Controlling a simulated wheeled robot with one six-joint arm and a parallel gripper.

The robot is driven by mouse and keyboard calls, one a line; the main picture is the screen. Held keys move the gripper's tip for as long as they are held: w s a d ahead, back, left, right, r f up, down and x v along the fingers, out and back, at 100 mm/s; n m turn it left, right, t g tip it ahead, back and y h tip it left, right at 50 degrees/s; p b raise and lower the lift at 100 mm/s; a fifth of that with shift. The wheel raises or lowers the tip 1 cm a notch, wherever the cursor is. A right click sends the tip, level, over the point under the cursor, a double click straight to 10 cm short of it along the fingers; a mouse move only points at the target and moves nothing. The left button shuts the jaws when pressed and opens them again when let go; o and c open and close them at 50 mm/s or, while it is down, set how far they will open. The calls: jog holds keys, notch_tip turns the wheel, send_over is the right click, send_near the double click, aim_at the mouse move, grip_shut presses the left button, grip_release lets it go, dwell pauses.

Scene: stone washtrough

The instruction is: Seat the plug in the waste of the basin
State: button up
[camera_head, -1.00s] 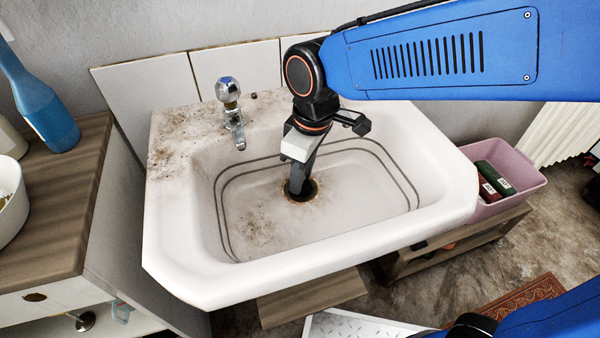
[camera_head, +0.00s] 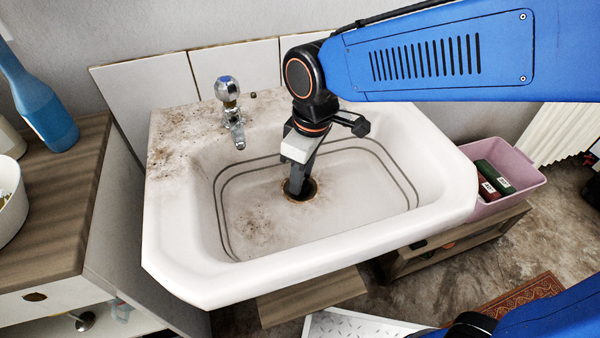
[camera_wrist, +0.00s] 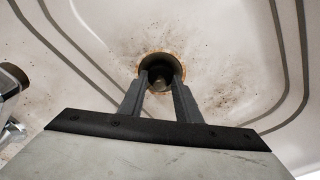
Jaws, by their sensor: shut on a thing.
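The white basin (camera_head: 345,262) has a dark round waste with a rusty rim (camera_head: 315,187) in its floor. My gripper (camera_head: 297,188) points down into the basin with its fingertips at the waste. In the wrist view the two grey fingers of my gripper (camera_wrist: 160,85) close on a dark, small round plug (camera_wrist: 159,74) at the waste opening. The rusty rim also shows around it in the wrist view (camera_wrist: 161,54). The plug is mostly hidden by the fingers and shadow; I cannot tell how deep it sits. In the head view the fingers hide it.
A chrome tap (camera_head: 232,112) stands on the basin's back left ledge, beside my arm. A wooden counter (camera_head: 62,195) with a blue bottle (camera_head: 40,110) is at the left. A pink tub (camera_head: 518,190) stands to the right. The basin floor around the waste is clear but stained.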

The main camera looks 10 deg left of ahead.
jog(key=shift+f, duration=0.45)
dwell(0.3)
jog(key=o, duration=2)
jog(key=shift+c, duration=0.2)
jog(key=shift+r, duration=5)
jog(key=shift+f, duration=3.7)
